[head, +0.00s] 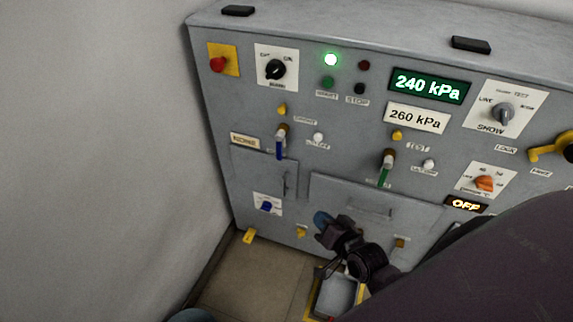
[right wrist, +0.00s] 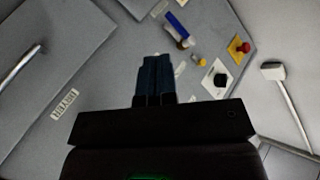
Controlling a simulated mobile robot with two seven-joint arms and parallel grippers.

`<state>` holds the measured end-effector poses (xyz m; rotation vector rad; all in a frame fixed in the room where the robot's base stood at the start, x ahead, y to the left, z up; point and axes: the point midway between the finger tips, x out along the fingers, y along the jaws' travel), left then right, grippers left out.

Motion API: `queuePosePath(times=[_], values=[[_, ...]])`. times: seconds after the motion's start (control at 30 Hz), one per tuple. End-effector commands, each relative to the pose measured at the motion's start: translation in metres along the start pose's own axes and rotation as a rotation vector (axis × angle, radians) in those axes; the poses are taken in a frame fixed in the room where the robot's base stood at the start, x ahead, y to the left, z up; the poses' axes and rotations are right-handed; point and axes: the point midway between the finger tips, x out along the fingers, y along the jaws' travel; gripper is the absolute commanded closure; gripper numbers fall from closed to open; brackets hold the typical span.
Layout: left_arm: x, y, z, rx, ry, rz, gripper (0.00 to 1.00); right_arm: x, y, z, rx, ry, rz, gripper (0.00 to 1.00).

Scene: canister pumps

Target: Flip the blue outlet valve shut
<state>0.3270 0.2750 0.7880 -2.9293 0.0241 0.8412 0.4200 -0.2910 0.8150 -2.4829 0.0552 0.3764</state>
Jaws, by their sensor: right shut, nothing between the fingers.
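The blue outlet valve (head: 279,148) is on the left part of the grey panel, a blue lever hanging down from a brass body. Its blue lever also shows in the right wrist view (right wrist: 176,23), beyond the fingertips and up to the right. My right gripper (head: 322,219) is below and to the right of the valve in the head view, in front of the lower panel. Its fingers are shut and empty, and they show close together in the right wrist view (right wrist: 155,70). It is apart from the valve. My left gripper is not in view.
A green-levered valve (head: 385,170) is to the right. A blue knob on a white plate (head: 267,205) is below the blue valve. A drawer handle (head: 370,209) projects near my right gripper. A red button (head: 218,64) and black switch (head: 275,69) are above. A plain wall (head: 95,150) stands left.

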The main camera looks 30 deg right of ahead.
Motion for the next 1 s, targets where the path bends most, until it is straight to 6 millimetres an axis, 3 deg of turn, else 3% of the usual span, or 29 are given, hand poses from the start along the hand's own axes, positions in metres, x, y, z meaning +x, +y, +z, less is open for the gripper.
queuePosePath(times=[0.03, 0.2, 0.4, 0.6, 1.0], values=[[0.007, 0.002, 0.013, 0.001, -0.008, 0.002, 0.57, 0.019, 0.007, 0.0, 0.123, 0.032, -0.025, 1.0], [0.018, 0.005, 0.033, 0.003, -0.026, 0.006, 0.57, 0.062, 0.016, -0.022, 0.534, 0.137, -0.114, 1.0], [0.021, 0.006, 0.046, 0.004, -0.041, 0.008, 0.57, 0.091, 0.025, -0.041, 0.844, 0.21, -0.189, 1.0], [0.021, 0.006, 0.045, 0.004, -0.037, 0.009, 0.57, 0.098, 0.026, -0.049, 0.939, 0.233, -0.215, 1.0], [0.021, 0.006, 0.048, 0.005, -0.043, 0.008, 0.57, 0.103, 0.025, -0.051, 0.937, 0.233, -0.216, 1.0]])
